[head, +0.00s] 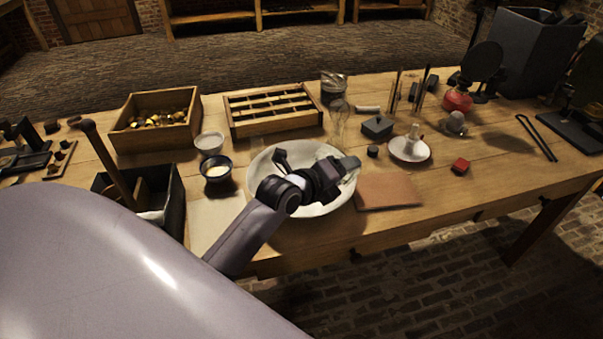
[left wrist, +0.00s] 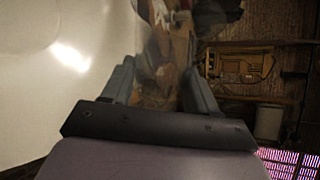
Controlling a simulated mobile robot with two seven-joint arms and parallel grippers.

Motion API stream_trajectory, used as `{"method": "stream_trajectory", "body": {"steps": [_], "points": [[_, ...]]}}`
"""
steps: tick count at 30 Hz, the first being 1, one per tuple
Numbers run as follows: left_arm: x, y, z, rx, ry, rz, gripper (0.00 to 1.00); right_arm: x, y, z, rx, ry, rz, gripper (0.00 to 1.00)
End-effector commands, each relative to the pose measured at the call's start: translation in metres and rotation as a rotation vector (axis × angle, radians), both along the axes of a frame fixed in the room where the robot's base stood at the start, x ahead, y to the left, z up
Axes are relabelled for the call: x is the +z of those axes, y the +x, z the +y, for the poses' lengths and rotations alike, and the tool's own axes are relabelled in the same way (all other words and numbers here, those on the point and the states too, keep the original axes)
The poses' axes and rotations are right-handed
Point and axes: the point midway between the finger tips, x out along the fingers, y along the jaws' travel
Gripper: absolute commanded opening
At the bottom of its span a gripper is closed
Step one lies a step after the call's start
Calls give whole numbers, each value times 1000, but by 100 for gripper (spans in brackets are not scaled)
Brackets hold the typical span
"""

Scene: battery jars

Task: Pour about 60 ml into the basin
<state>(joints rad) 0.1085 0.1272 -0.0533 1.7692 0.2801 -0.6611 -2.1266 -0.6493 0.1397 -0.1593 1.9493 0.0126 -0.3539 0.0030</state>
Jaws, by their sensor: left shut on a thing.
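The basin (head: 263,165) is a wide white bowl near the table's front edge. My left gripper (head: 341,168) is over the basin's right part, rolled to one side. In the left wrist view the see-through glass (left wrist: 158,65) shows between the two fingers. Its mouth and liquid level cannot be made out, and no stream is visible. My right gripper is not in view.
A terracotta slab (head: 388,191) lies right of the basin. Two small bowls, one pale (head: 209,142) and one dark (head: 216,170), stand left.

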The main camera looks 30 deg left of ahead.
Motion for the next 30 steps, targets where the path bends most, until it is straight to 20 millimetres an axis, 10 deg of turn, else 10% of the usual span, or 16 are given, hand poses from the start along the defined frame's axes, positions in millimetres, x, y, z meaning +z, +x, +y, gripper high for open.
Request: {"method": "stream_trajectory", "body": {"steps": [30], "points": [[0,0,1,1,-133,-15,24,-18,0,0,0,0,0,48]]}}
